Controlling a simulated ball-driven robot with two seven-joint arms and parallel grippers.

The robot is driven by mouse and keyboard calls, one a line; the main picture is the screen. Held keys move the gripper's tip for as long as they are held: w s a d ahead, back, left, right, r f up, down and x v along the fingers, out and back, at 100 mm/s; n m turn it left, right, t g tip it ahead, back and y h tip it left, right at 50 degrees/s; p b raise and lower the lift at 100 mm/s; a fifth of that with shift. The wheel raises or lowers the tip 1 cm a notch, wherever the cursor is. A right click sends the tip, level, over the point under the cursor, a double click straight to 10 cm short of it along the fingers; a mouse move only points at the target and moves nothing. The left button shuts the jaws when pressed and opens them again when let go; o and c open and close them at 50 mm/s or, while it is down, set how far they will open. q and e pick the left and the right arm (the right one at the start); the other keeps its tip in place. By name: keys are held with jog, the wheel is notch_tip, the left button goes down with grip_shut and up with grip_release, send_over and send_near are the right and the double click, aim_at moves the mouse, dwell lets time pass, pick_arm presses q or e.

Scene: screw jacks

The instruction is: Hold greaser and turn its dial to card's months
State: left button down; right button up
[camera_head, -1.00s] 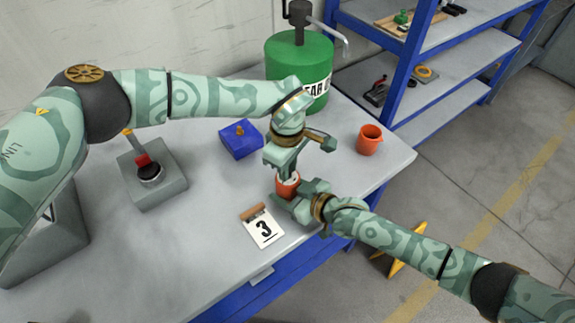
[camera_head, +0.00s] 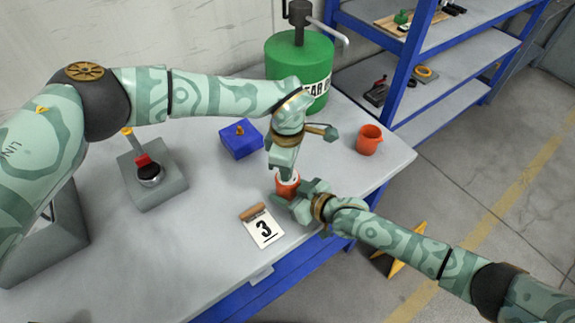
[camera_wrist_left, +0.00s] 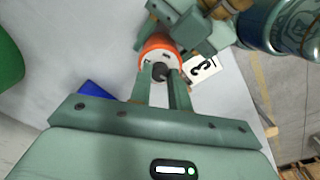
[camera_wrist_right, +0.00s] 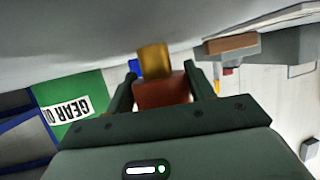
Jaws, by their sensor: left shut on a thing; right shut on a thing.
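The greaser (camera_head: 286,189) is a small orange-red cup with a white dial on top. My right gripper (camera_head: 300,192) is shut on its body from the side; in the right wrist view the red body (camera_wrist_right: 162,94) sits between the fingers, with a brass stem (camera_wrist_right: 154,60). My left gripper (camera_head: 287,170) comes from above, shut on the dial's dark knob (camera_wrist_left: 161,71); its fingers partly cover the white dial face (camera_wrist_left: 154,54). Dial marks are too small to read. The card (camera_head: 264,229) lies on the table and shows a 3.
A blue block (camera_head: 240,139) with a brass fitting, an orange cup (camera_head: 369,140) and a grey stand with a red-and-black part (camera_head: 152,178) are on the table (camera_head: 200,240). A green gear-oil drum (camera_head: 290,62) stands behind, beside blue shelves (camera_head: 450,75). The table front is mostly clear.

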pick_arm(q)
jog(key=c, duration=1.3)
grip_release()
notch_tip(320, 180, up, 12)
pick_arm(e)
jog(key=o, duration=1.2)
